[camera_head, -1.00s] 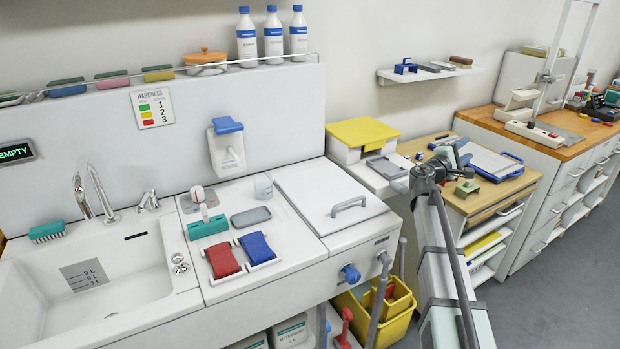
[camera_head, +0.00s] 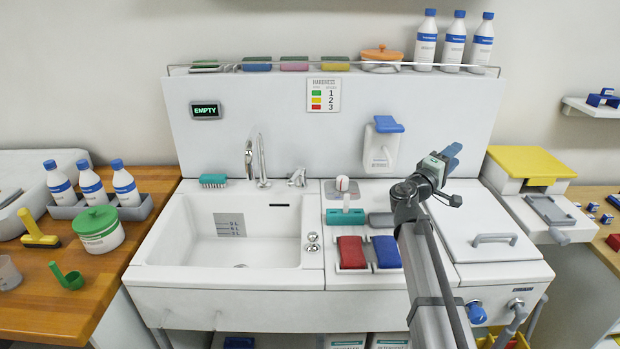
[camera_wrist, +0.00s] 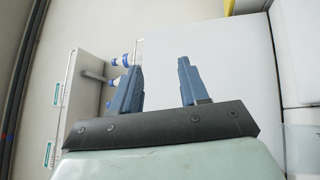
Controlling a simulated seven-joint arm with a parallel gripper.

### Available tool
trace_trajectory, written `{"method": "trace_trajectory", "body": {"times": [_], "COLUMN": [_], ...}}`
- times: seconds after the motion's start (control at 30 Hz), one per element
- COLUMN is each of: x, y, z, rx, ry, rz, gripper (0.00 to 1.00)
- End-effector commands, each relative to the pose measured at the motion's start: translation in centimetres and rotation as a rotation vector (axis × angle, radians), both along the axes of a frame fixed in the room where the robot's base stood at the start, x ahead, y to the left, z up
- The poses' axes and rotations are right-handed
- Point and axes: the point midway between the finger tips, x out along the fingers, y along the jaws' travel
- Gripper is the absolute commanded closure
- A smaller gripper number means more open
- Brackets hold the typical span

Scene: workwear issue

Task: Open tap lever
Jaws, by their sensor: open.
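The tap's metal lever (camera_head: 297,178) stands at the back rim of the white sink, right of the tall curved spout (camera_head: 262,160). The sink basin (camera_head: 180,235) looks empty, and a small sign above it (camera_head: 206,110) reads EMPTY. My gripper (camera_head: 451,156) is raised over the right part of the wash unit, in front of the back panel, well right of the lever and apart from it. In the wrist view its two blue fingers (camera_wrist: 160,66) are spread with nothing between them. The lever does not show in the wrist view.
Right of the sink are a teal holder (camera_head: 345,218), red (camera_head: 351,252) and blue (camera_head: 386,252) pads, and a lidded section with a handle (camera_head: 494,239). A white-and-blue dispenser (camera_head: 382,143) hangs on the panel. A teal brush (camera_head: 213,180) lies left of the spout.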

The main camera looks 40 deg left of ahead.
Motion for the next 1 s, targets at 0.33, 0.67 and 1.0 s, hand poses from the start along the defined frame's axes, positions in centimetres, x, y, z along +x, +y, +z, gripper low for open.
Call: {"method": "trace_trajectory", "body": {"times": [0.33, 0.67, 1.0], "x": [-11.4, -23.3, -31.1], "y": [13.7, 25.3, 32.5], "z": [-0.8, -5.0, -12.4], "rx": [0.232, 0.643, 1.176], "ry": [-0.005, 0.115, 0.354], "rz": [0.254, 0.520, 0.643], "gripper": [0.56, 0.56, 0.56]}}
